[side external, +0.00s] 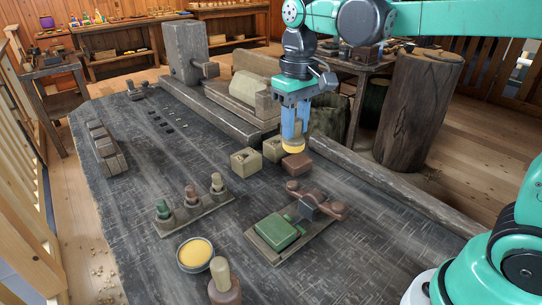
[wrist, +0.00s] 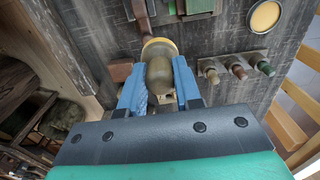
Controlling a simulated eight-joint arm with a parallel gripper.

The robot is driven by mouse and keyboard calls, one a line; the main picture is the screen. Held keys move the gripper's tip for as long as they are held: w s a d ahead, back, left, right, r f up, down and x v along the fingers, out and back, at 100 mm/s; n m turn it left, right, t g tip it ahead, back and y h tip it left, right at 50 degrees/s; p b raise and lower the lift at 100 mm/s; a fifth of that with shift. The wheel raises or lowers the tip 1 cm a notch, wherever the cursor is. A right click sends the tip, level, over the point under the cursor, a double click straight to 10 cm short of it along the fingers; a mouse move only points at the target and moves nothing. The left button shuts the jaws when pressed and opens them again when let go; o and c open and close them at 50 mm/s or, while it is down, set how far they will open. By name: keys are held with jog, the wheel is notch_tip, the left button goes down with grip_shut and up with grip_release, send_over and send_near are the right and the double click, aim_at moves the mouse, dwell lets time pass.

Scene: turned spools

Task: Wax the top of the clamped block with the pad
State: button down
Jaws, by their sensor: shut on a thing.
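My gripper (side external: 293,128) points down with its blue fingers shut on the pad's rounded, olive-brown grip. The pad (side external: 292,146) has a yellow lower part and appears above the bench, near a reddish-brown block. In the wrist view the pad's grip (wrist: 160,73) sits between the fingers (wrist: 158,92), with a yellow rim beyond it. The clamped block (side external: 276,233) is green and lies on a wooden base, nearer the camera than the pad. Its clamp (side external: 312,206) has brown knobs. The block's edge shows at the top of the wrist view (wrist: 199,6). The pad is apart from it.
A round dish of yellow wax (side external: 195,253) stands at the front left. Near it are a knobbed brown tool (side external: 223,284) and a rack of three pegs (side external: 192,210). Tan blocks (side external: 246,160) and the reddish-brown block (side external: 297,166) lie near the pad.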

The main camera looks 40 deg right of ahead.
jog(key=s+a+f, duration=0.4)
jog(key=s+a, duration=0.3)
jog(key=shift+s+a+f, duration=0.1)
jog(key=shift+a+f, duration=0.05)
jog(key=shift+f, duration=1.7)
jog(key=shift+s+a+f, duration=0.1)
jog(key=shift+f, duration=1.75)
jog(key=shift+w+f, duration=0.25)
jog(key=shift+w, duration=3.1)
jog(key=shift+s, duration=3.2)
jog(key=shift+w, duration=3.15)
jog(key=shift+s, duration=3.1)
jog(key=shift+s+r, duration=0.1)
jog(key=shift+s, duration=0.1)
notch_tip(320, 180, up, 8)
